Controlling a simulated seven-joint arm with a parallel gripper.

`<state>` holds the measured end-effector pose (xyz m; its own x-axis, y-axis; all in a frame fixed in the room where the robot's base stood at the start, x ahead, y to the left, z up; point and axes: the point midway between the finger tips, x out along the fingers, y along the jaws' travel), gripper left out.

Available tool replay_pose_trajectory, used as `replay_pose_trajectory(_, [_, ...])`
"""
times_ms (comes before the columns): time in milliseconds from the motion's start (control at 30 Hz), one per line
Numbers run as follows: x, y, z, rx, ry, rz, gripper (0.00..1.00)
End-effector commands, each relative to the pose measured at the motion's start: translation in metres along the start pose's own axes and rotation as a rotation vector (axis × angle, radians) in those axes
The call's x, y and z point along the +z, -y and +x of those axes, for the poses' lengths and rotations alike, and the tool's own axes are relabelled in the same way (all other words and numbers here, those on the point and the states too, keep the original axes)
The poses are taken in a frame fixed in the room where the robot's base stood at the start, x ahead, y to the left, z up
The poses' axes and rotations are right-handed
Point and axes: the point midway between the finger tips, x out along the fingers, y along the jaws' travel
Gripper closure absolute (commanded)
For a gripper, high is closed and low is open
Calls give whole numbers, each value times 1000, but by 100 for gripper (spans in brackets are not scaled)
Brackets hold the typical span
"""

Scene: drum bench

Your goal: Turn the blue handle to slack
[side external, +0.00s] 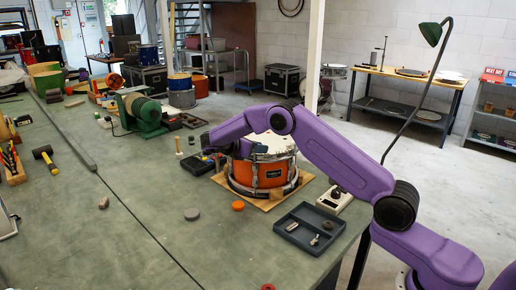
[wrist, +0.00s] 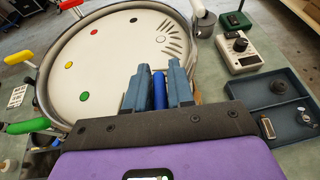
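The blue handle (wrist: 159,92) stands at the near rim of the drum in the wrist view, between my two fingers. My gripper (wrist: 159,80) is closed in on it, with a finger against each side and little or no gap showing. The drum (wrist: 115,55) has a pale head with coloured dots and a metal hoop. In the side external view its orange shell (side external: 262,174) sits on a wooden board, with my arm reaching over it. The lower end of the blue handle is hidden behind my fingers and palm.
A white meter with a knob (wrist: 250,53) and a dark tray (wrist: 284,124) with small parts lie at right.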

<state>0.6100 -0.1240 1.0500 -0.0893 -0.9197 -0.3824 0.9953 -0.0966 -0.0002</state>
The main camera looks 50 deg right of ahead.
Motion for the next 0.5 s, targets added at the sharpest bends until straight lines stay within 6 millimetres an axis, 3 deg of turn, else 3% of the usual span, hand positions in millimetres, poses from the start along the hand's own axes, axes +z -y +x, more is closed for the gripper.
replay_pose_trajectory(333, [0, 0, -1, 1, 0, 0, 62])
replay_pose_trajectory(500, [0, 0, -15, 3, 0, 1, 62])
